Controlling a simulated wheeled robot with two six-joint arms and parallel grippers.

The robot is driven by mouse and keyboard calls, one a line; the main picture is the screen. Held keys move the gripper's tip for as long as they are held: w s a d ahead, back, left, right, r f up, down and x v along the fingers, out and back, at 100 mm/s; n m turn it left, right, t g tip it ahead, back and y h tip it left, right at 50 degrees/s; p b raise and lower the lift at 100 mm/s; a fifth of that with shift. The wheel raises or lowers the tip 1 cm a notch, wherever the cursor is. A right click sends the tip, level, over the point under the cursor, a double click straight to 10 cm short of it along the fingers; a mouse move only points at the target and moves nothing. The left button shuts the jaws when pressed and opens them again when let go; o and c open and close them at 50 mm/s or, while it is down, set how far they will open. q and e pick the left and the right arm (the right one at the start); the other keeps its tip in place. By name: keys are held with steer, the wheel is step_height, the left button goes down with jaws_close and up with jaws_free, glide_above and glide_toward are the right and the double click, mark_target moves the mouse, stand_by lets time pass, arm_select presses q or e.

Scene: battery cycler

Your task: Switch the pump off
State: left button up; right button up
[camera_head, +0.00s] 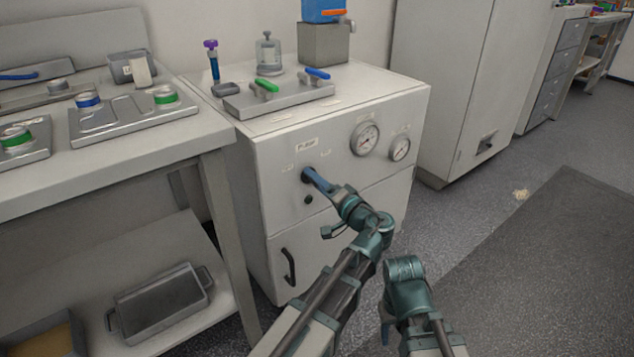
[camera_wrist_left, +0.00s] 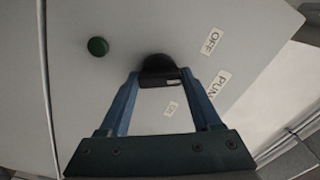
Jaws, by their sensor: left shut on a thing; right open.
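The pump knob (camera_wrist_left: 158,68) is a black rotary knob on the front of the white cabinet (camera_head: 276,225). My left gripper (camera_head: 308,175) is at the knob, and its blue fingers are shut on either side of it in the left wrist view (camera_wrist_left: 159,76). A small white mark shows on the knob's grip. An OFF label (camera_wrist_left: 211,41), a pump label (camera_wrist_left: 219,84) and a smaller label (camera_wrist_left: 171,108), seemingly ON, surround the knob. I cannot tell surely which label the knob points to.
A dark green round button or lamp (camera_wrist_left: 97,46) sits near the knob. Two gauges (camera_head: 365,138) are to the right on the cabinet front. A black handle (camera_head: 288,266) is below. A valve plate (camera_head: 278,98) with green and blue levers stands on top. A workbench (camera_head: 190,140) adjoins at left.

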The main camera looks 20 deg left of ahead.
arm_select(q)
steer(key=shift+n, duration=0.3)
stand_by(0.4)
steer(key=o, duration=1.4)
steer(key=shift+s, duration=0.15)
arm_select(e)
steer(key=shift+d, duration=0.1)
